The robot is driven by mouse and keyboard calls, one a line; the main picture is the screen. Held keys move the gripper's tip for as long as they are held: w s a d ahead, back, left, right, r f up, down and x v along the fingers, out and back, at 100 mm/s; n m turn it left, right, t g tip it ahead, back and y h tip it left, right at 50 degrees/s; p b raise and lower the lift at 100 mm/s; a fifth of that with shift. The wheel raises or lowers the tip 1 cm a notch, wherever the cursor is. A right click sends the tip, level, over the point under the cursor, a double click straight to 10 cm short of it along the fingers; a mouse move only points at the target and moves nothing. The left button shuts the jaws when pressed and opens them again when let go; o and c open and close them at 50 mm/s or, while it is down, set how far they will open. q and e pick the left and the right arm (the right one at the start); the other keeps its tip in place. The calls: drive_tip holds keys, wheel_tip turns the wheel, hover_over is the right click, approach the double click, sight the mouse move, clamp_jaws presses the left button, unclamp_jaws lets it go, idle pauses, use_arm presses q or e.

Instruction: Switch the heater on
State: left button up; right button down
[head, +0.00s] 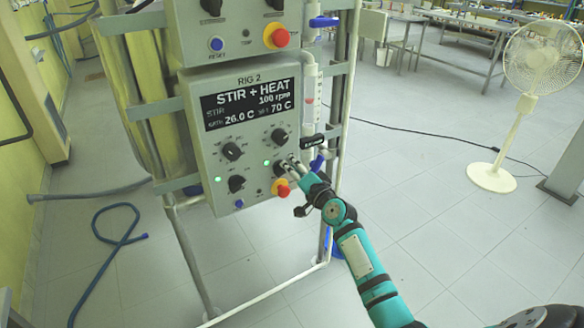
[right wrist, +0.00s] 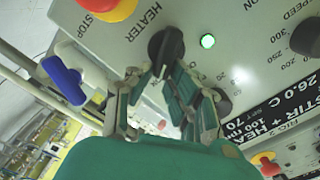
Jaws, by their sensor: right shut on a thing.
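The RIG 2 control box (head: 205,150) faces me on the rack, its display (head: 248,104) reading STIR + HEAT, 100 rpm, 26.0 C and 70 C. The black heater knob (right wrist: 165,50), beside the HEATER label, shows in the right wrist view, with a green lamp (right wrist: 208,41) lit next to it. That lamp also shows in the head view (head: 267,162). My right gripper (head: 285,168) is at the lower right of the box. In the wrist view its fingers (right wrist: 158,76) are shut on the heater knob; they partly hide it in the head view. My left gripper is not in view.
A red and yellow stop button (head: 281,187) sits just below the knob. Blue-handled valves (head: 317,162) and glass tubing stand close on the right. Another control box (head: 240,35) is above. A white fan (head: 515,100) stands on open floor at the right.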

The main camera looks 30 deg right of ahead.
idle(0.3)
drive_tip(key=c, duration=1.3)
unclamp_jaws()
drive_tip(key=shift+o, duration=0.2)
drive_tip(key=s, duration=1.2)
drive_tip(key=shift+d, duration=0.25)
